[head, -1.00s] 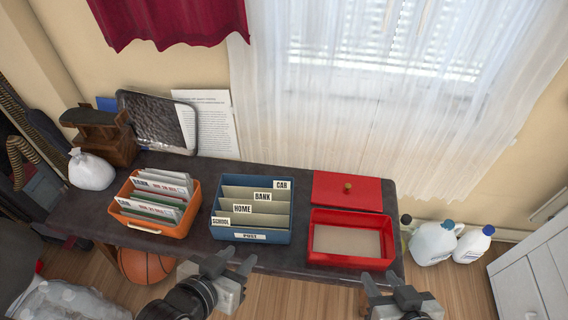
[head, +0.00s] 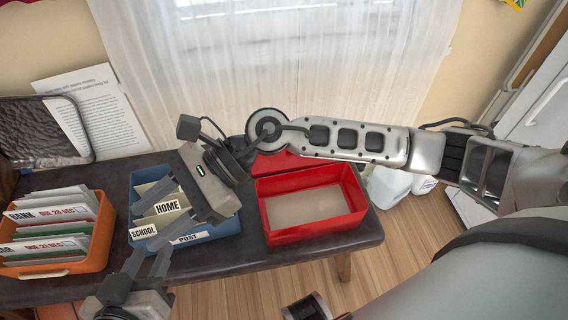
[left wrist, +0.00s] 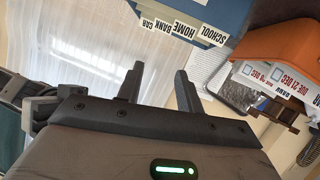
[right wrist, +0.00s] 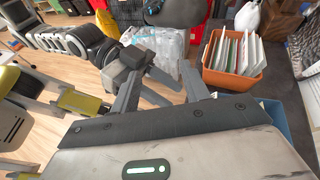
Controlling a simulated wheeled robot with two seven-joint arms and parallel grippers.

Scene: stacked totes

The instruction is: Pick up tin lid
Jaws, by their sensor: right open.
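The red tin lid (head: 279,164) lies flat on the table behind the open red tin (head: 315,228) in the head view. My right arm crosses in front of it, so only a strip shows and its knob is hidden. My right gripper (head: 160,203) is open and empty, left of the lid, above the blue file box. It also shows open in the right wrist view (right wrist: 163,78). My left gripper (head: 148,262) is open and empty at the table's front edge, left of the tin. Its parted fingers show in the left wrist view (left wrist: 160,76).
The blue file box (head: 205,229) stands left of the tin, partly covered by my right gripper. An orange box (head: 88,263) with envelopes stands further left. White jugs (head: 390,187) are on the floor right of the table. The curtained window is behind.

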